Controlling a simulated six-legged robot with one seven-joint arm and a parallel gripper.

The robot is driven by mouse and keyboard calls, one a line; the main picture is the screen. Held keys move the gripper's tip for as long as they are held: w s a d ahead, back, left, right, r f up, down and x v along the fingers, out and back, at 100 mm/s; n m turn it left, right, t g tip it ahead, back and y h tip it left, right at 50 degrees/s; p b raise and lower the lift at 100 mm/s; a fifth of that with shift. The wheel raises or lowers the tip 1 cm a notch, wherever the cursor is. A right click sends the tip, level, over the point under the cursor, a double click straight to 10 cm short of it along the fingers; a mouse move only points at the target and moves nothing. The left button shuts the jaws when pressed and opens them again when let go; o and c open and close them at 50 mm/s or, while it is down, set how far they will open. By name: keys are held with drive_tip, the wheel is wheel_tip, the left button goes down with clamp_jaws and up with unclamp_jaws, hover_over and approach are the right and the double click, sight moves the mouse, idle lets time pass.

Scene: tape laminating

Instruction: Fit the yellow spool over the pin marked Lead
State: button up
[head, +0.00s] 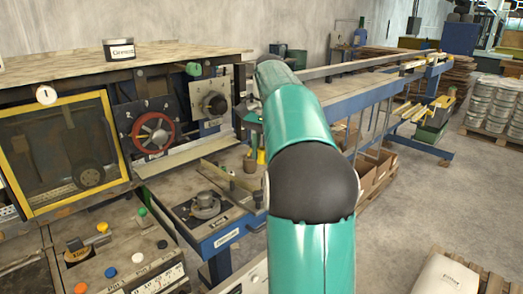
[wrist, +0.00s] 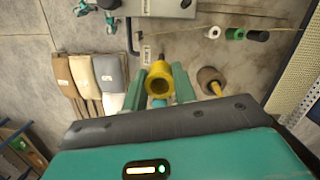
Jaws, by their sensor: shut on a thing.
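The yellow spool (wrist: 159,80) is a short flanged cylinder with a dark centre hole. It sits between the two green fingers of my gripper (wrist: 167,70) in the wrist view, and the jaws are shut on it. A small blue part (wrist: 159,103) shows just below the spool. I cannot make out a pin marked Lead; a small white label (wrist: 146,54) beyond the fingers is unreadable.
A brown roll with a yellow core (wrist: 210,80) is right of the fingers. White (wrist: 213,33), green (wrist: 235,34) and black spools lie farther off. Several grey and tan pouches (wrist: 88,75) are at left. The head view shows a machine with a red handwheel (head: 153,133) and a blue-framed bench (head: 370,68).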

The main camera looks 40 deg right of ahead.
drive_tip(key=shift+s+f, duration=0.1)
drive_tip(key=shift+f, duration=3.5)
drive_tip(key=o, duration=1)
